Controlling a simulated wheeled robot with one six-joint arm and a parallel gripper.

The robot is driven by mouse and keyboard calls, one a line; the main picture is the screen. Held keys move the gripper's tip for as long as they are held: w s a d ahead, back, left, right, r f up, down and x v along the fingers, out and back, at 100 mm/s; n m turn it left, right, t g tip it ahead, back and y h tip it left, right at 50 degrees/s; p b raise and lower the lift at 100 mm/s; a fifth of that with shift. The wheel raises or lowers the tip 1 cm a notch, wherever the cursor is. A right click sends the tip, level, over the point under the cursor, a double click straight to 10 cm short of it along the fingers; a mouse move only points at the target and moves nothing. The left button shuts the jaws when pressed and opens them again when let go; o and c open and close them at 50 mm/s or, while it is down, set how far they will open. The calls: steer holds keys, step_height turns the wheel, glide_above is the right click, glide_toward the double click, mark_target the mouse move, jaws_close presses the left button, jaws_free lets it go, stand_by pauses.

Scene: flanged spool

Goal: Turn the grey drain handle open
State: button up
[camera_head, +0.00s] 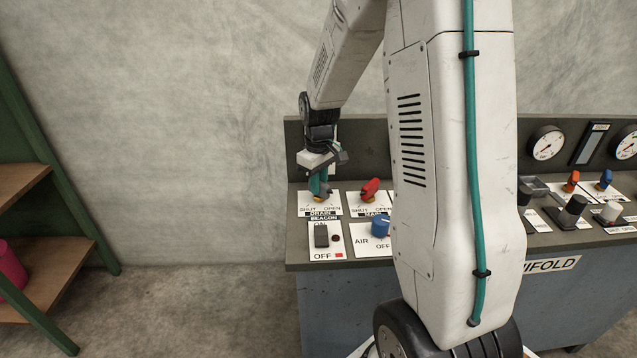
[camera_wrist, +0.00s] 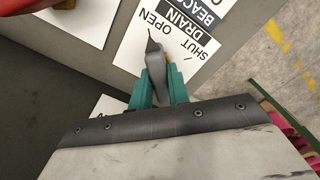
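The grey drain handle (camera_wrist: 155,64) stands on a white plate (camera_wrist: 130,50) marked SHUT, OPEN and DRAIN. In the wrist view its dark tip lies beside the word OPEN. My gripper (camera_wrist: 158,82) has its teal fingers on either side of the handle and appears shut on it. In the head view my gripper (camera_head: 319,184) is over the drain plate (camera_head: 335,198) at the console's left end. There the fingers hide most of the handle, and only its yellow base (camera_head: 320,197) shows below them.
A red handle (camera_head: 370,187) stands close to the right of the drain plate. A black switch (camera_head: 321,236) and a blue knob (camera_head: 380,226) are in front. More knobs and gauges (camera_head: 545,142) are farther right. My arm hides the console's middle. Shelves (camera_head: 20,185) stand at the left.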

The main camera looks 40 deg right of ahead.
steer(key=o, duration=0.4)
step_height(320, 180, up, 8)
steer(key=shift+w+f, duration=0.1)
stand_by(0.7)
steer(key=shift+s+a+m, duration=0.1)
steer(key=shift+s+m, duration=0.2)
steer(key=shift+m+t, duration=0.7)
steer(key=shift+m, duration=0.2)
steer(key=s+a+r, duration=0.3)
steer(key=s+a, duration=0.2)
steer(key=s, duration=0.4)
steer(key=s+a+r, duration=0.3)
steer(key=s+a, duration=0.3)
steer(key=s, duration=0.2)
steer(key=s+a+r, duration=0.4)
steer(key=s+a, duration=0.1)
steer(key=s, duration=0.4)
steer(key=shift+s+a, duration=0.2)
steer(key=shift+s, duration=0.15)
